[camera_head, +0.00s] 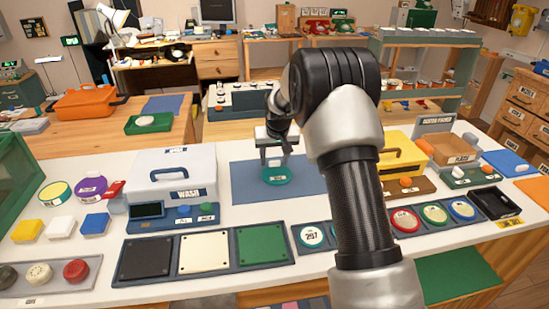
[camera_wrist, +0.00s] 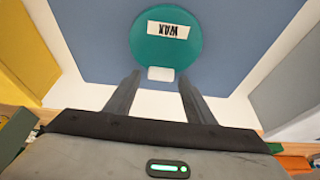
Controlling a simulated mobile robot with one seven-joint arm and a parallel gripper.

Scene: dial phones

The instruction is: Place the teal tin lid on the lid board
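The teal tin lid (camera_head: 277,176) lies on the blue mat (camera_head: 305,188) in the middle of the white table. In the wrist view the round teal lid (camera_wrist: 166,48) shows a white WAX label and a small pale tab (camera_wrist: 160,73) on its near edge. My gripper (camera_head: 275,160) is open above the lid; in the wrist view its two fingers (camera_wrist: 158,80) stand apart, one on each side of the tab. I cannot tell whether they touch it. A dark board with round coloured lids (camera_head: 463,220), likely the lid board, is partly hidden behind my arm.
A white WASH box (camera_head: 170,175) stands left of the mat. Black, cream and green square pads (camera_head: 204,252) lie in front. A yellow case (camera_head: 403,152) and an empty black tray (camera_head: 495,203) are at right. My arm covers the table right of the mat.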

